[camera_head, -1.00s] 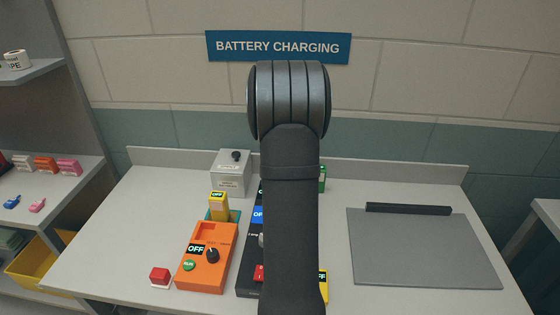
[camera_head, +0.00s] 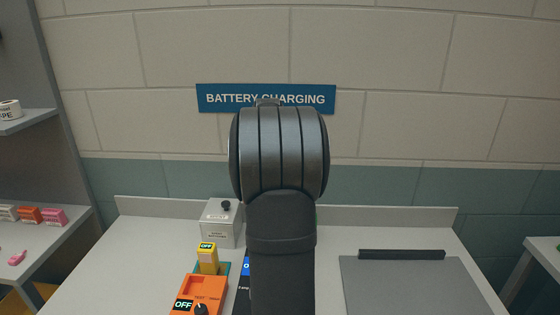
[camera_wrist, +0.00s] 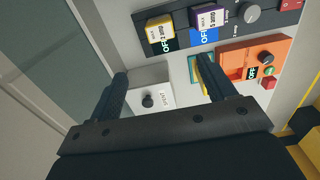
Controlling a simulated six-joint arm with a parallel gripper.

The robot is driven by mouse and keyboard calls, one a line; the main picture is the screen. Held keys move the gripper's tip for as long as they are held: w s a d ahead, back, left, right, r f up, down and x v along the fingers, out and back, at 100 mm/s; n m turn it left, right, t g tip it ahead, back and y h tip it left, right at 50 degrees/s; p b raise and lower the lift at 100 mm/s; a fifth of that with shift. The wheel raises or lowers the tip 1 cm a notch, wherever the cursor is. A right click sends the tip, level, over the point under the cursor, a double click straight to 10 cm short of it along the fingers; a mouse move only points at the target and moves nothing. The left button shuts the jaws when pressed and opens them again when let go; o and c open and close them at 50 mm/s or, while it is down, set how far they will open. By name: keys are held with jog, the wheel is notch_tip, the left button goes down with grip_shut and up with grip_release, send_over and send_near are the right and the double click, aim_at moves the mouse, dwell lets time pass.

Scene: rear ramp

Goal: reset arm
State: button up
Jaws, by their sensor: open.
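My gripper (camera_wrist: 172,84) shows in the wrist view with its two fingers wide apart and nothing between them. In that view it hangs above the bench, over a grey box with a black knob (camera_wrist: 149,99). In the head view my own arm stands upright in the middle and hides the gripper and part of the bench behind it.
An orange tester (camera_head: 199,296) and a yellow block (camera_head: 208,258) stand left of my arm, near the grey box (camera_head: 220,222). A dark charger panel (camera_wrist: 230,28) holds yellow and purple blocks. A grey mat (camera_head: 400,285) lies clear at right. Shelves (camera_head: 45,240) stand at left.

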notch_tip(320, 180, down, 18)
jog(key=shift+r, duration=0.25)
dwell(0.6)
jog(key=shift+r, duration=0.1)
notch_tip(320, 180, up, 18)
notch_tip(320, 180, down, 18)
jog(key=shift+r, duration=0.1)
notch_tip(320, 180, up, 6)
jog(key=shift+s+a+r, duration=0.35)
jog(key=shift+s+r, duration=0.2)
jog(key=shift+s, duration=0.1)
jog(key=shift+s+a+r, duration=0.4)
jog(key=shift+s+r, duration=0.2)
jog(key=shift+s, duration=0.05)
jog(key=shift+s+a+r, duration=0.35)
jog(key=shift+s+r, duration=0.2)
jog(key=shift+s, duration=0.1)
